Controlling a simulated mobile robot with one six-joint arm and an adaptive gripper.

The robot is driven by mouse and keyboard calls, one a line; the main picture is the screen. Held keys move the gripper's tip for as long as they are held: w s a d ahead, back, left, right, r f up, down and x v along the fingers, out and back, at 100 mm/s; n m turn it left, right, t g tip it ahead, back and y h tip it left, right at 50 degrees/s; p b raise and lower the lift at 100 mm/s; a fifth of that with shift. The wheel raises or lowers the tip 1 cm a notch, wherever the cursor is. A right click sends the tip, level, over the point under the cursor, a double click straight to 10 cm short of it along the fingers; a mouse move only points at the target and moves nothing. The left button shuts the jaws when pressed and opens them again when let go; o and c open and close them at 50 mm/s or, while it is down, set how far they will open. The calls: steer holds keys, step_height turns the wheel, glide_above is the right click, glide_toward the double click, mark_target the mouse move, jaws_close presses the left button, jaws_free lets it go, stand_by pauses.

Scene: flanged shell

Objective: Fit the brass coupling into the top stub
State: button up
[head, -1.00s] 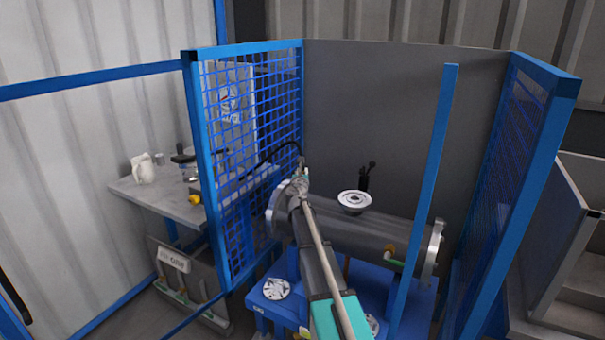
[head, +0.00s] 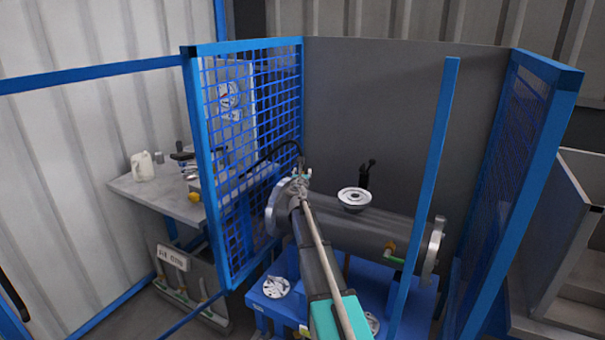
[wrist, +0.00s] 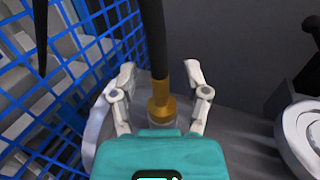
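The brass coupling (wrist: 161,104) hangs on the end of a black hose (wrist: 153,40) in the wrist view. It stands roughly upright between the fingers of my gripper (wrist: 161,82), with a visible gap on both sides. A pale round fitting (wrist: 157,122) shows just below it, probably the top stub; my teal gripper body partly hides it, and I cannot tell how deep the coupling sits. In the head view my gripper (head: 301,174) is above the left part of the grey flanged shell (head: 375,229), and the hose arches in from the left.
Blue mesh guard (head: 250,130) stands close on the left, and a blue post (head: 424,190) stands in front of the shell. A white-ringed flange (head: 354,198) and a black handle (head: 366,174) rise right of my gripper. A workbench (head: 165,204) stands beyond the mesh.

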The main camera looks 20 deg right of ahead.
steer(key=shift+s, duration=0.1)
steer(key=v, duration=1.1)
steer(key=shift+s+a, duration=0.25)
steer(key=shift+s, duration=0.05)
stand_by(0.9)
